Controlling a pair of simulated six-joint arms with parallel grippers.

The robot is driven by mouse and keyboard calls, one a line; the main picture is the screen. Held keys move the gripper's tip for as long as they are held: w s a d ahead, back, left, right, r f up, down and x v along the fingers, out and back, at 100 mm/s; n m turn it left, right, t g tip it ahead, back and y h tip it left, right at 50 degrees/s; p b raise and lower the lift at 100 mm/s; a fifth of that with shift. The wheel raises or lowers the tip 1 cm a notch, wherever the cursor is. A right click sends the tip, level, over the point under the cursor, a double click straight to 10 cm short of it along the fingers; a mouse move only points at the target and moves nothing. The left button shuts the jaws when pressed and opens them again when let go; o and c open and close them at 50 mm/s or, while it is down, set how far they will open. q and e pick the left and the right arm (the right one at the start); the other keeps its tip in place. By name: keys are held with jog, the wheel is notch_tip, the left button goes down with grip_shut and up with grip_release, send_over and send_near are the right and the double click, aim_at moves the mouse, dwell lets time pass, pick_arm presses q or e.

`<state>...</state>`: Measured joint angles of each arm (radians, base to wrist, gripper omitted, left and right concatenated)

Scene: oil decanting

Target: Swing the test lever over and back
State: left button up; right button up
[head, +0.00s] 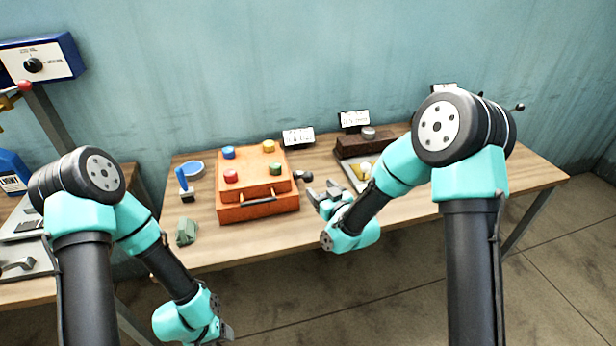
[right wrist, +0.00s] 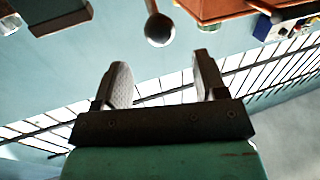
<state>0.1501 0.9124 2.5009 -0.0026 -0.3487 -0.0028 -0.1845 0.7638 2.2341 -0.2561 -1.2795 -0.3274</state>
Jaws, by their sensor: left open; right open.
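A dark ball-ended lever (head: 303,176) stands just right of the orange box; I take it for the test lever. In the right wrist view its round knob (right wrist: 159,29) is on a short rod, ahead of the fingertips and roughly centred between them. My right gripper (head: 324,190) is open and empty, close to the knob; it also shows in the right wrist view (right wrist: 160,80), with a gap to the knob. The lever's base is hidden. My left gripper (head: 226,332) is open, low at the bottom edge, away from the bench.
The orange box (head: 258,211) with several coloured caps stands left of the lever. A brown block (head: 365,146) and a tray lie behind my right arm. A green piece (head: 186,231) and a blue-handled tool (head: 184,184) are left. The bench front (head: 290,236) is clear.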

aim_at(311, 180)
jog(key=x, duration=0.8)
jog(key=shift+c, duration=0.4)
jog(key=shift+s, duration=0.1)
grip_shut()
